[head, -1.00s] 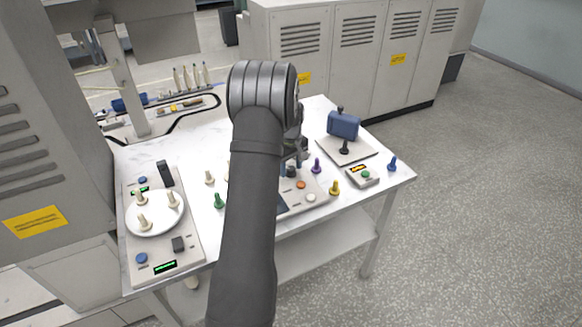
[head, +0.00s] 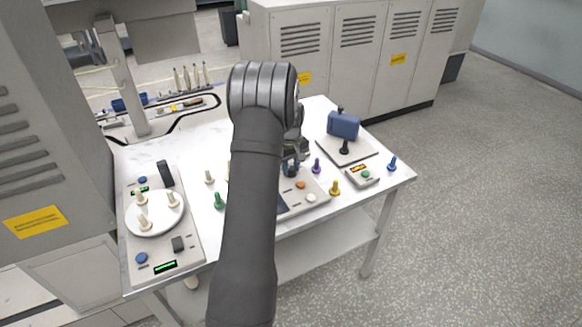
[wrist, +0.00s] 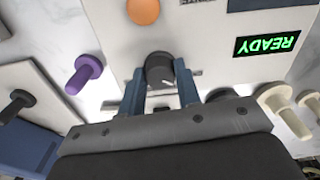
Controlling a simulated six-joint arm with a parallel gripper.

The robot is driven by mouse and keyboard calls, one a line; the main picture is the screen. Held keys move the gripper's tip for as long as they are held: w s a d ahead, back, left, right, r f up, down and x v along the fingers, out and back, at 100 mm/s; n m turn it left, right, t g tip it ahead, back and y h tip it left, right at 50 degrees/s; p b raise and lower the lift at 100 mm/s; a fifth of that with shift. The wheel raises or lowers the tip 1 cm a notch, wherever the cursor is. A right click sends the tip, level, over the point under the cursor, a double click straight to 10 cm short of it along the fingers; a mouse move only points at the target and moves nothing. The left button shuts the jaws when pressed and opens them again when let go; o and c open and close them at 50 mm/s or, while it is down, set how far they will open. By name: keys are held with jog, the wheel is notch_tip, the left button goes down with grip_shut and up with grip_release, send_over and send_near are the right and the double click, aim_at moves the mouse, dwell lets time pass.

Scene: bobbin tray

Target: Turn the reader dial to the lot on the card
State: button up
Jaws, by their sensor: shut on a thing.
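The reader panel (head: 318,189) is a pale box on the white table, mostly behind my arm in the head view. In the wrist view its dark round dial (wrist: 160,69) with a white pointer mark sits between the tips of my gripper (wrist: 161,82). The blue-grey fingers are shut on the dial, one on each side. The panel also bears an orange button (wrist: 143,10) and a lit green READY display (wrist: 267,45), seen upside down. In the head view my gripper (head: 291,168) is low over the panel. I cannot make out the card or its lot.
A purple bobbin (head: 316,166) and a yellow bobbin (head: 335,188) stand close to the panel. A blue block device (head: 343,126) on a plate is at the back right. A control panel with a white round plate (head: 154,222) is at the left.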

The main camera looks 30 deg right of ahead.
jog(key=m, duration=0.7)
jog(key=shift+m, duration=0.4)
jog(key=m, duration=0.7)
dwell(0.4)
jog(key=o, duration=1)
jog(key=shift+c, duration=0.2)
notch_tip(320, 180, up, 18)
jog(key=shift+f, duration=0.25)
